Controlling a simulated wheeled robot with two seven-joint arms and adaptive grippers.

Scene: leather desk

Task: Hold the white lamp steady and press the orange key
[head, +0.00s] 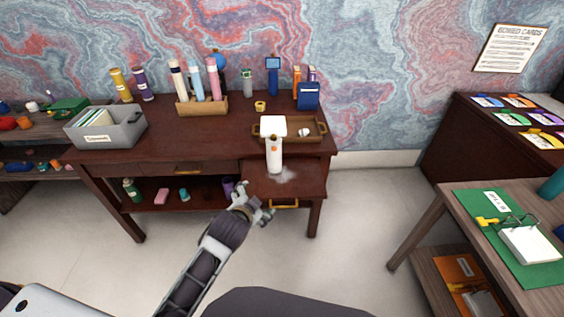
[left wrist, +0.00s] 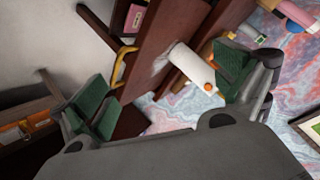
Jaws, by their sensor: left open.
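The white lamp (head: 275,157) stands upright on the low pulled-out front leaf (head: 300,182) of the dark desk, with a square white head on top. The orange key (head: 274,149) is a small round spot on the front of its stem. In the left wrist view the white lamp (left wrist: 188,62) and its orange key (left wrist: 208,87) show between the spread fingers, beyond them. My left gripper (head: 258,206) is open and empty, in front of and below the lamp, apart from it. The open green-padded fingers also show in the left wrist view (left wrist: 168,82). My right gripper is out of view.
A wooden tray (head: 317,131) is just behind the lamp. A brown holder with bottles (head: 202,107) and a grey bin (head: 105,128) stand further left on the desk. A brass handle (head: 284,204) juts from the leaf's front. Open floor lies right of the desk.

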